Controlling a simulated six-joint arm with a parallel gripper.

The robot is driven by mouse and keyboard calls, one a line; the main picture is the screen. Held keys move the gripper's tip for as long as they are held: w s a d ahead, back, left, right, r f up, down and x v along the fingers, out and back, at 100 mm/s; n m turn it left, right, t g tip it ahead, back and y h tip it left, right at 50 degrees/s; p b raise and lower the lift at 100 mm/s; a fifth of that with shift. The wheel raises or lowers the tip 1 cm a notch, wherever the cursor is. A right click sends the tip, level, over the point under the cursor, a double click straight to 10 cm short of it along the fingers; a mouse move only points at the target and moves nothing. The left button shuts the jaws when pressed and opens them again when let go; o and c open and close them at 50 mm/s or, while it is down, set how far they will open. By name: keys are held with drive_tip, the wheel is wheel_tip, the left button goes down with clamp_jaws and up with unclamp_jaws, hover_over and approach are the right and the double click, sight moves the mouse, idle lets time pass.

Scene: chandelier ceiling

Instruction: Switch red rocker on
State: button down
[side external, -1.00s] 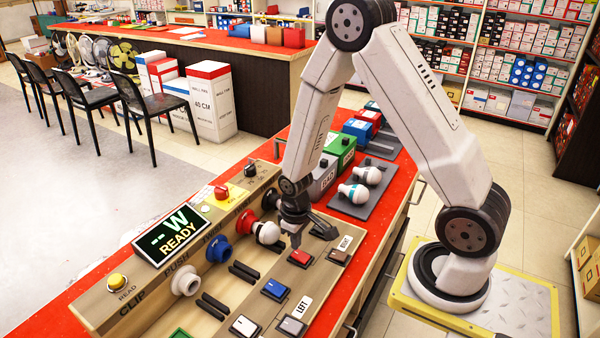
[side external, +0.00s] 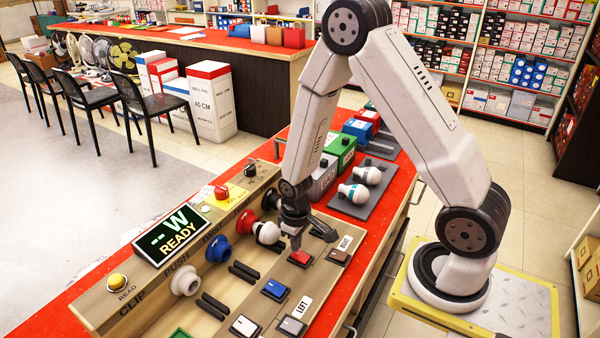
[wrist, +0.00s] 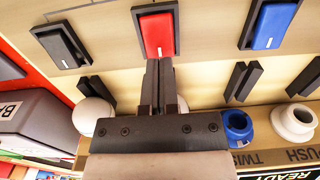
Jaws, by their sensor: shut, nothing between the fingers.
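My gripper (side external: 295,244) is shut and empty, pointing down at the red rocker's edge. In the wrist view my gripper's fingertips (wrist: 160,62) overlap the rocker's near end. I cannot tell whether they touch it or which end is pressed in.
A white bulb (side external: 266,233) and blue socket (side external: 217,249) stand beside my gripper. A display (side external: 172,235) reads "READY". A white rocker (side external: 245,326) is at the front.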

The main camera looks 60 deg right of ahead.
drive_tip(key=shift+f, duration=0.9)
idle(0.7)
drive_tip(key=shift+r, duration=3.55)
drive_tip(key=shift+a+r, duration=0.1)
drive_tip(key=shift+r, duration=0.1)
drive_tip(key=s+a+r+t, duration=0.2)
drive_tip(key=s+a+r, duration=0.2)
drive_tip(key=r, duration=0.5)
drive_tip(key=shift+s+a+t, duration=0.15)
drive_tip(key=shift+s+t, duration=0.15)
drive_tip(key=shift+s, duration=0.15)
drive_tip(key=shift+f, duration=0.1)
